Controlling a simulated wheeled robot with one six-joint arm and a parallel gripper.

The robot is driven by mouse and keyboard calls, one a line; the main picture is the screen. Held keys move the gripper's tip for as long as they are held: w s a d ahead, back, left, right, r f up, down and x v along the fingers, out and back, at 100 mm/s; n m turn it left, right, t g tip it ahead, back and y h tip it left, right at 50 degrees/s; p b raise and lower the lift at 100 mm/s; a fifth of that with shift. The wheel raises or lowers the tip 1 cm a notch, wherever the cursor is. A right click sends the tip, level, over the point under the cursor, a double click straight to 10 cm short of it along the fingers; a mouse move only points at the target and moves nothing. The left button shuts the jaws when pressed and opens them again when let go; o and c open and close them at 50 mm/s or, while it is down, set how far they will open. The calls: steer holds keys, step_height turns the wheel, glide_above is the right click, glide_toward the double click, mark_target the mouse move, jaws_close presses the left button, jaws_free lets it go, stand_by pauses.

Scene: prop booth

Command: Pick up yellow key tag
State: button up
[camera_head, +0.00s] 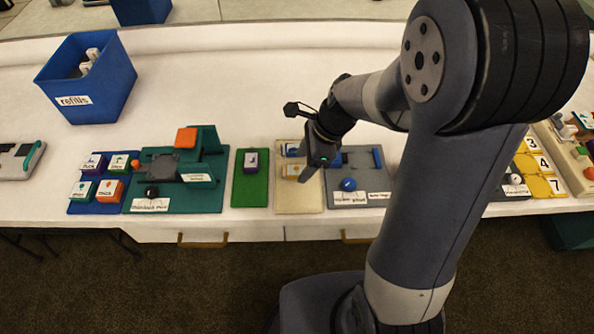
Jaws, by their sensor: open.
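A small yellow-orange piece with a pale face (292,171), which looks like the yellow key tag, lies on a beige board (298,203) near the front middle of the table. A blue piece with a pale face (291,150) lies behind it on the same board. My gripper (306,173) hangs over the right side of this board, pointing down, close to the yellow piece and partly covering the board. It is open, and I see nothing held in it. Whether the fingers touch the board cannot be told.
A green board (250,190) with a purple block stands left of the beige one. A grey board (372,165) with a blue knob (348,184) lies to the right. A teal fixture (175,192) and a blue bin (88,85) are further left.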

steer(key=shift+x, duration=1)
steer(key=shift+r, duration=0.1)
